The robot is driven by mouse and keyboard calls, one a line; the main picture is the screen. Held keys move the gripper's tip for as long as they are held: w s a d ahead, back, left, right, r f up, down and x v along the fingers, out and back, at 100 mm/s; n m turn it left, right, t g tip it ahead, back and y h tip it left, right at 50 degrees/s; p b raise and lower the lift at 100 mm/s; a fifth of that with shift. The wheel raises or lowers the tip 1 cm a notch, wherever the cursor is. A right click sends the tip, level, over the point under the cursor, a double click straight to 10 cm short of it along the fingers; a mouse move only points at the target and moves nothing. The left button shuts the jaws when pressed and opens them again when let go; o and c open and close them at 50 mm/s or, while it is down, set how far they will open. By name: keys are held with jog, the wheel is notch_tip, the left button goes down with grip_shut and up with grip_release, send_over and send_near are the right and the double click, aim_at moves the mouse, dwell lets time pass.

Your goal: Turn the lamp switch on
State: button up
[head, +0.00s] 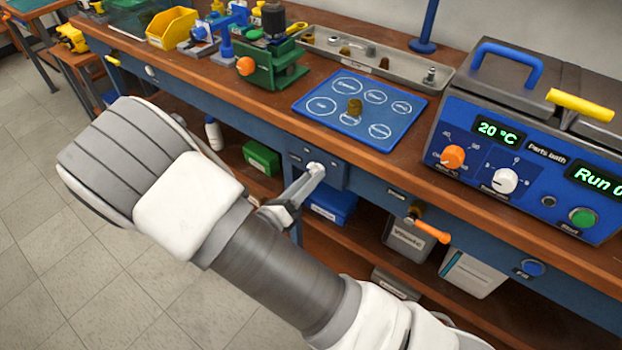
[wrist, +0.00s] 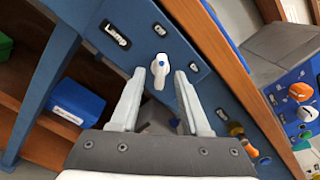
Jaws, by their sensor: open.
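The lamp switch is a small white knob (wrist: 159,68) with a blue dot, on a blue panel beside a "Lamp" label (wrist: 116,36). In the head view the knob (head: 316,170) is on the blue front of the bench, partly behind my gripper's tips. My gripper (wrist: 160,76) is open, with one grey finger on each side of the knob's lower end in the wrist view. I cannot tell whether either finger touches it. My gripper (head: 300,186) also shows in the head view, reaching to the panel. The knob's narrow end points down in the wrist view.
An orange-handled valve (head: 430,230) sticks out from the bench front to the right. Above are a blue mat (head: 330,122) and the parts bath (head: 520,155). A blue bin (head: 330,204) and a green box (head: 262,157) stand on the shelf below. Open floor lies left.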

jog(key=shift+w+d, duration=0.45)
jog(key=shift+w, duration=0.05)
grip_shut()
